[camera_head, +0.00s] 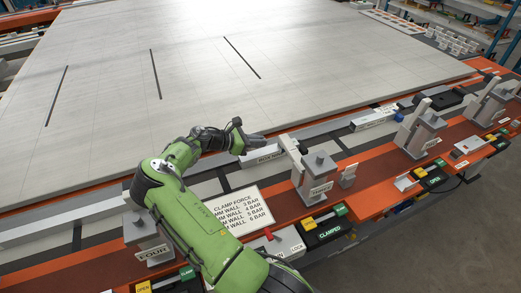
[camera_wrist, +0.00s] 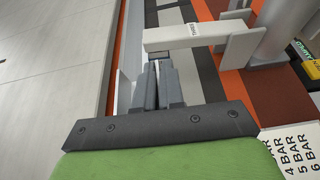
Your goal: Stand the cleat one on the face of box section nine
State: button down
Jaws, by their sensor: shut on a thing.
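My gripper (camera_head: 258,141) is low over the near edge of the panel, beside clamp three. In the wrist view its two grey fingers (camera_wrist: 160,88) are shut on a small grey piece between them, taken as cleat one; the fingers hide most of it and no label shows. Box section nine (camera_head: 265,158) is a pale bar along the panel edge, with a dark lettered label that is hard to read. The fingertips are close over the bar in the wrist view (camera_wrist: 129,65). I cannot tell whether the held piece touches its face.
Clamp three (camera_head: 319,185) stands just right of my gripper, its pale arm (camera_wrist: 200,37) reaching across in front of the fingertips. A clamp-force placard (camera_head: 238,209) lies near my arm. More clamps (camera_head: 420,132) line the orange rail. The large panel (camera_head: 200,60) is mostly clear.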

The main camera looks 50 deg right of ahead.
notch_tip(320, 180, down, 5)
jog(key=shift+w+d+f+b, duration=0.1)
jog(key=shift+b, duration=0.2)
jog(key=shift+f, duration=0.1)
jog(key=c, duration=1.2)
grip_release()
jog(key=shift+c, duration=0.2)
